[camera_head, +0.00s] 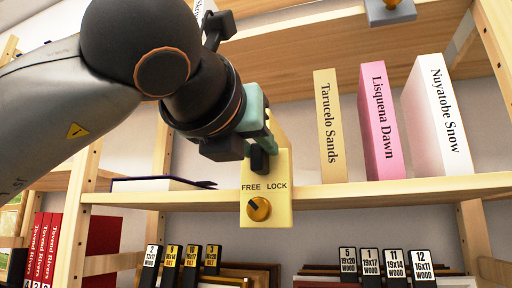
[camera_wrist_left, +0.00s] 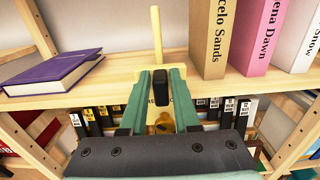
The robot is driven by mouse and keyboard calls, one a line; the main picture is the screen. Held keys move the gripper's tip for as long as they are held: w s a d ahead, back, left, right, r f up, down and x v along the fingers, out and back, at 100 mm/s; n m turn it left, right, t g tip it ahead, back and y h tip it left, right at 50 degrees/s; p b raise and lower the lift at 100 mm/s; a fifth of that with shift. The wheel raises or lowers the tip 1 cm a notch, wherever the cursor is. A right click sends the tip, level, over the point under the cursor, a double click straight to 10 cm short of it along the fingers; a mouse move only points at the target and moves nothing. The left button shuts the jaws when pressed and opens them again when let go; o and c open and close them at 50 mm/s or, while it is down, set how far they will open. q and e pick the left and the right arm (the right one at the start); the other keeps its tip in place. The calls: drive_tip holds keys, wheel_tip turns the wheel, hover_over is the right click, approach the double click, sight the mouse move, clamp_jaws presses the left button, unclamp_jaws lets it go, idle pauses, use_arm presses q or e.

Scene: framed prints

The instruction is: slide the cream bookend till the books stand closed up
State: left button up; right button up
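The cream bookend (camera_head: 245,208) hangs over the shelf's front edge. Its plate reads FREE and LOCK, and its knob (camera_head: 259,208) points up-left, toward FREE. Its upright (camera_wrist_left: 157,35) shows in the left wrist view. My left gripper (camera_wrist_left: 162,75) appears shut on the bookend's black grip (camera_wrist_left: 160,85), with a finger on each side. In the head view the gripper (camera_head: 259,135) partly hides the upright. My right gripper is out of view.
A purple book (camera_wrist_left: 55,72) lies flat on the shelf (camera_head: 390,192), left of the bookend. Frames with black numbered tags (camera_head: 370,265) stand below, and red books (camera_head: 48,245) stand at lower left. A grey object (camera_head: 390,12) sits on the upper shelf.

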use_arm(q)
clamp_jaws()
idle(1.0)
